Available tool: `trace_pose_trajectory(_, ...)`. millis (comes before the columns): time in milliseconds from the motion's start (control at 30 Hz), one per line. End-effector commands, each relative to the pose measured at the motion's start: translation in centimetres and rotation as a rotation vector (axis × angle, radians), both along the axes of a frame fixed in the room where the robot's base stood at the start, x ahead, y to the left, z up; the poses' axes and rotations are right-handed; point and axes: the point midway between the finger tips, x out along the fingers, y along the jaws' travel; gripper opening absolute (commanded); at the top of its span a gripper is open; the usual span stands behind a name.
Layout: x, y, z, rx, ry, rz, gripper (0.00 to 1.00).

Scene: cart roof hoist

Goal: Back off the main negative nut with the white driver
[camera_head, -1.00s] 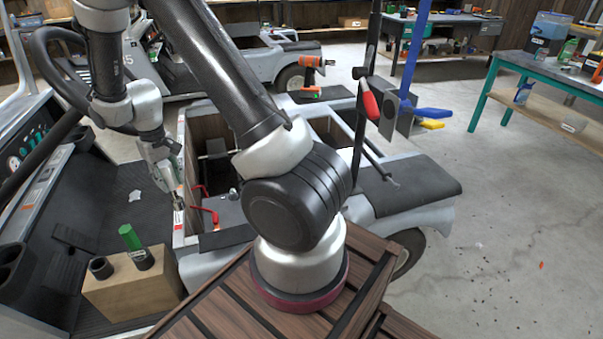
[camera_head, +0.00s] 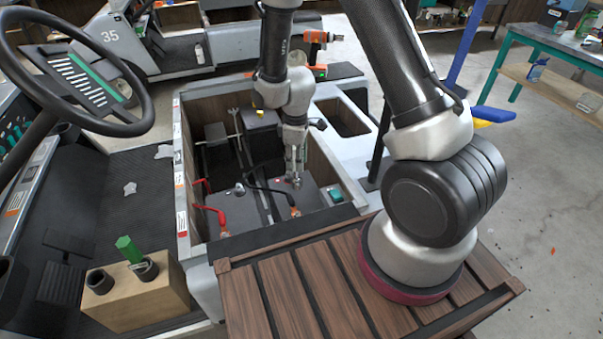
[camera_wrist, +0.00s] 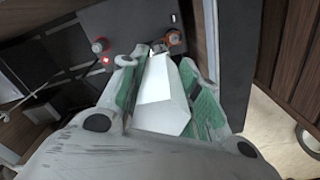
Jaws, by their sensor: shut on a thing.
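My gripper (camera_head: 296,176) is over the open battery bay in the head view, pointing down. In the wrist view my gripper (camera_wrist: 160,75) is shut on the white driver (camera_wrist: 163,95), whose shaft points away toward the battery top. In the wrist view an orange-ringed terminal nut (camera_wrist: 173,38) is close to the driver's far end; I cannot tell whether they touch. A red-ringed terminal (camera_wrist: 99,45) is to its left. In the head view a black cable (camera_head: 262,188) runs to an orange-coloured terminal (camera_head: 295,211) just below the gripper.
A red cable (camera_head: 213,212) lies at the bay's left side. The steering wheel (camera_head: 80,75) is at upper left.

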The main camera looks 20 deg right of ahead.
Motion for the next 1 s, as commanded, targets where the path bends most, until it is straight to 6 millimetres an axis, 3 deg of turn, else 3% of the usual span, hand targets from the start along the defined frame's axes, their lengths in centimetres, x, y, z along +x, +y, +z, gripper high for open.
trace_pose_trajectory(100,-1.9,1.4,-1.7,0.0,0.003,0.287,0.0)
trace_pose_trajectory(300,-3.4,2.3,-3.0,0.0,0.0,0.546,0.0)
trace_pose_trajectory(667,-3.5,2.3,-3.0,-0.001,-0.002,0.573,0.0)
trace_pose_trajectory(1000,-3.5,2.3,-5.8,-0.001,0.001,0.571,0.0)
